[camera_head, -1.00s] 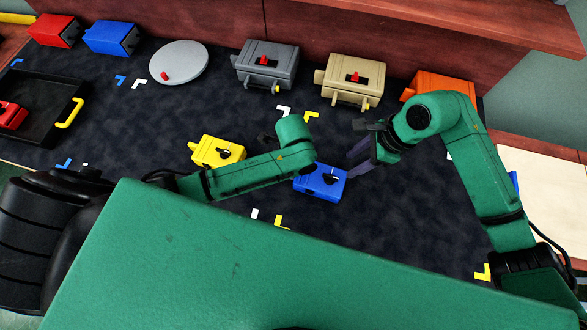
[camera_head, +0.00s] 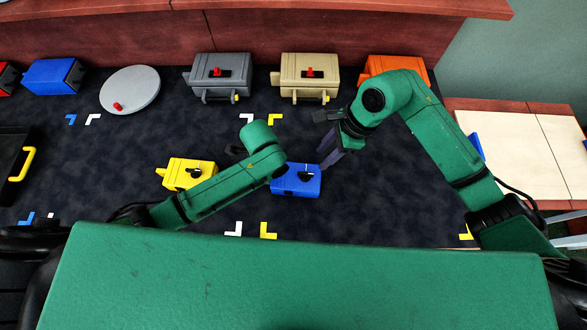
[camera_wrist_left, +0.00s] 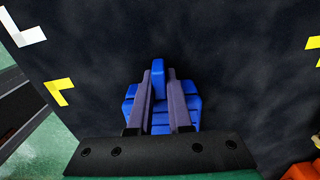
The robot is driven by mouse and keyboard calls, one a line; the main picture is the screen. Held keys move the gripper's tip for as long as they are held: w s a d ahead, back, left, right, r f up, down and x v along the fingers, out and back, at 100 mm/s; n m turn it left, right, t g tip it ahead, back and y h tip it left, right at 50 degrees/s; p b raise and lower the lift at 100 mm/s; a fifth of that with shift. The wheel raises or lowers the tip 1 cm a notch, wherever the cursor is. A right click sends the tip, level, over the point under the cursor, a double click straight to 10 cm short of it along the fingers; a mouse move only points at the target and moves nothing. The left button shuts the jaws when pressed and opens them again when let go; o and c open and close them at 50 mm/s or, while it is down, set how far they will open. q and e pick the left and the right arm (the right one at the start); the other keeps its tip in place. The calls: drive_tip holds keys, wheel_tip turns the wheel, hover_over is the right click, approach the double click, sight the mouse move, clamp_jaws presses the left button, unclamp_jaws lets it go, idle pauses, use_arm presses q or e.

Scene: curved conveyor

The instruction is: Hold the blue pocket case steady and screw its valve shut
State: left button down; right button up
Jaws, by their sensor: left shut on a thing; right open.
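The blue pocket case (camera_head: 290,186) lies on the dark mat in the middle of the head view, with a black valve knob (camera_head: 305,175) on its top. In the left wrist view, my left gripper (camera_wrist_left: 160,74) is shut on the blue case (camera_wrist_left: 158,65), its fingers on either side of a blue part. In the head view my left wrist hides those fingers at the case's left end. My right gripper (camera_head: 330,160) is open and empty, its fingers pointing down near the case's upper right corner, apart from the knob as far as I can tell.
A yellow case (camera_head: 178,174) with a black knob lies left of the blue one. Grey (camera_head: 221,72), tan (camera_head: 310,72) and orange (camera_head: 395,68) cases line the back edge, with a round grey plate (camera_head: 130,90) further left. The mat (camera_head: 400,215) is clear at right.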

sight(307, 173)
drive_tip(key=a+f+n, duration=0.1)
drive_tip(key=f+n, duration=0.2)
drive_tip(key=n, duration=0.8)
drive_tip(key=a+f+n, duration=0.1)
drive_tip(key=f+n, duration=0.2)
drive_tip(key=n, duration=0.8)
drive_tip(key=a+f+n+t, duration=0.1)
drive_tip(key=f+n, duration=0.2)
drive_tip(key=n, duration=0.8)
drive_tip(key=shift+s+n+y, duration=0.3)
drive_tip(key=shift+s+n, duration=0.1)
clamp_jaws()
